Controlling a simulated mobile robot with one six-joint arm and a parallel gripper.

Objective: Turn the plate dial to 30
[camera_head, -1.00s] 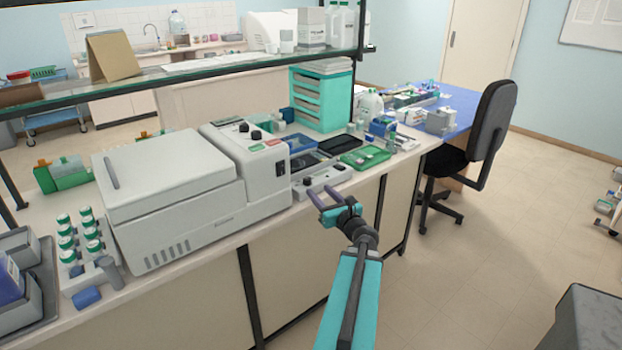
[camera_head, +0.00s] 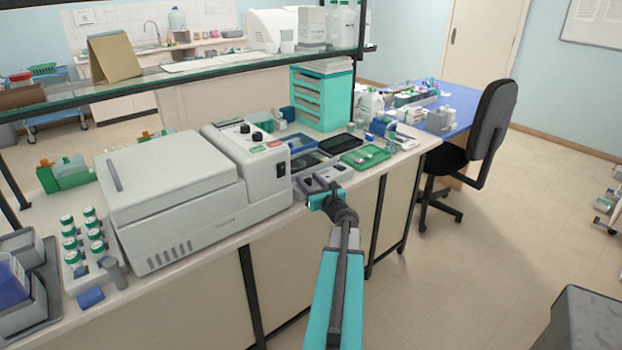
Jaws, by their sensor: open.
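A low white hot plate with a dark flat top (camera_head: 308,160) sits at the front edge of the bench, right of the large white machine. My gripper (camera_head: 320,182) is open, with its two grey-purple fingers in front of the plate's front panel. The gripper and its teal wrist hide most of that panel. The plate dial and its scale cannot be made out, and I cannot tell whether the fingers touch or straddle it.
The large white machine (camera_head: 175,190) stands close on the left; its upright control part (camera_head: 262,180) carries black knobs. A green tray (camera_head: 365,158) and a black tray (camera_head: 341,143) lie to the right. A glass shelf (camera_head: 200,65) crosses above the bench. Floor in front is free.

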